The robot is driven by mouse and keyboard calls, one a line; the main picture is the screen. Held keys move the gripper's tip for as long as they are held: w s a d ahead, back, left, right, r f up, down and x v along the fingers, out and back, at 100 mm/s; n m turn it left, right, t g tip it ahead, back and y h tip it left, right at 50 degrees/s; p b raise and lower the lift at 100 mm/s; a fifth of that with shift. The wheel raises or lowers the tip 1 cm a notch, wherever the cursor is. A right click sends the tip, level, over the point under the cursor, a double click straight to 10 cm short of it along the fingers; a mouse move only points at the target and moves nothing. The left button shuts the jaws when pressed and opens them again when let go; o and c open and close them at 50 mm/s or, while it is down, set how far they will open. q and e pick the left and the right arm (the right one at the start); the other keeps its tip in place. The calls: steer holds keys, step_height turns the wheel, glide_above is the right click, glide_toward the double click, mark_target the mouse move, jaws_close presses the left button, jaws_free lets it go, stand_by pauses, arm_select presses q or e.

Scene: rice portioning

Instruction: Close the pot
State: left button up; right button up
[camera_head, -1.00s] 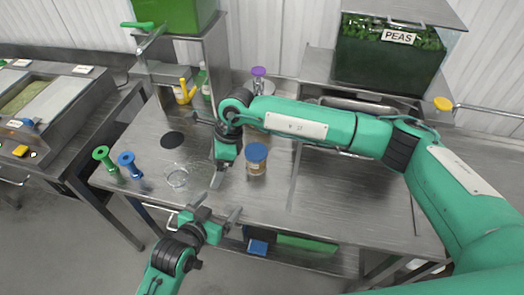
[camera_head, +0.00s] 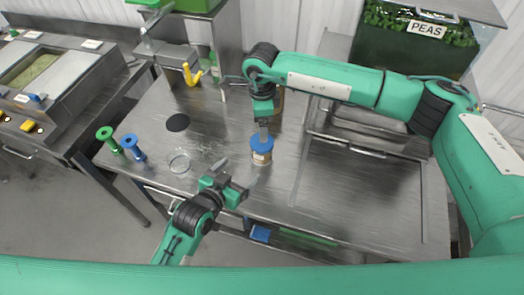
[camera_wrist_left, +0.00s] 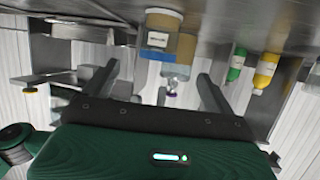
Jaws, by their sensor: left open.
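A small jar with a tan body and white label (camera_head: 261,158) stands on the steel table. A blue lid (camera_head: 262,143) sits on its top; I cannot tell whether it is fully seated. The jar also shows upside down in the left wrist view (camera_wrist_left: 158,40). My right gripper (camera_head: 264,132) points straight down at the lid, at or just above it; its jaw gap is hidden. My left gripper (camera_head: 236,177) is open and empty, low in front of the jar. In the left wrist view its fingers (camera_wrist_left: 158,72) stand wide apart.
A clear glass ring-shaped dish (camera_head: 179,162), a green spool (camera_head: 108,139) and a blue spool (camera_head: 132,147) stand to the left. A brown container (camera_head: 278,104) is partly behind my right arm. A PEAS bin (camera_head: 410,52) stands at the back right. The table's right side is clear.

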mark_target(256, 154)
arm_select(q)
steer(key=x, duration=1.2)
steer(key=shift+w, duration=0.15)
jaws_close()
arm_select(e)
steer(key=n, duration=0.4)
steer(key=shift+a, duration=0.1)
steer(key=n, duration=0.5)
steer(key=shift+f, duration=0.1)
steer(key=shift+f, duration=3.95)
steer(key=c, duration=1)
